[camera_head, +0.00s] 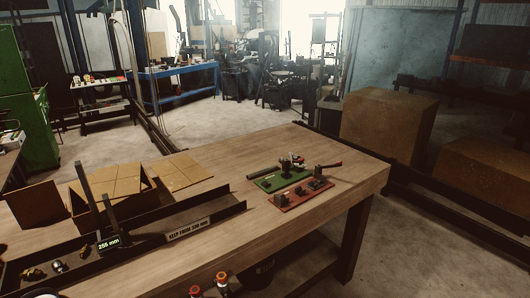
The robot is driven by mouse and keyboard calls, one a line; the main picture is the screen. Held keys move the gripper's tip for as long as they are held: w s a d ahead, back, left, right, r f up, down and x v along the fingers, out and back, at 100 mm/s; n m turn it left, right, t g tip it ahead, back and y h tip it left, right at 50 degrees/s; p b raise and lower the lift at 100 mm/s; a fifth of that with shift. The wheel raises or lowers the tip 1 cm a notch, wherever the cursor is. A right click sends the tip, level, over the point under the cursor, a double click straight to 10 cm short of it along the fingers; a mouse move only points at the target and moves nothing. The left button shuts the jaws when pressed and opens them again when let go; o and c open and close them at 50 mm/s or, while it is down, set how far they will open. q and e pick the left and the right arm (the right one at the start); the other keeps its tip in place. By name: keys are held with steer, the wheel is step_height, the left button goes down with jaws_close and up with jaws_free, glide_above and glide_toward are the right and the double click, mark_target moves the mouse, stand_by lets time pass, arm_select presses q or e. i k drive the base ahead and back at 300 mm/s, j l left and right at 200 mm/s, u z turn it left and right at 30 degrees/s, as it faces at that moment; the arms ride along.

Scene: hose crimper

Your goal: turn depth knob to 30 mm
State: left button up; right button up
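The hose crimper seems to be the small device (291,164) on the green plate (268,184) on the wooden bench. A dark hose-like rod (264,171) lies at the left of this plate. A label (109,242) reading about "256 mm" shows on a dark upright at the left. Neither of my grippers is in view.
The wooden bench (340,180) has bare room around the plates. Small orange-topped objects (222,278) show at the bottom edge.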

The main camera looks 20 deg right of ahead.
mark_target(297, 168)
steer(key=i+l+u, duration=0.1)
steer(key=l+u, duration=0.2)
steer(key=l, duration=0.2)
steer(key=l+u, duration=0.3)
steer(key=l, duration=0.2)
steer(key=l+u, duration=0.3)
steer(key=l, duration=1.9)
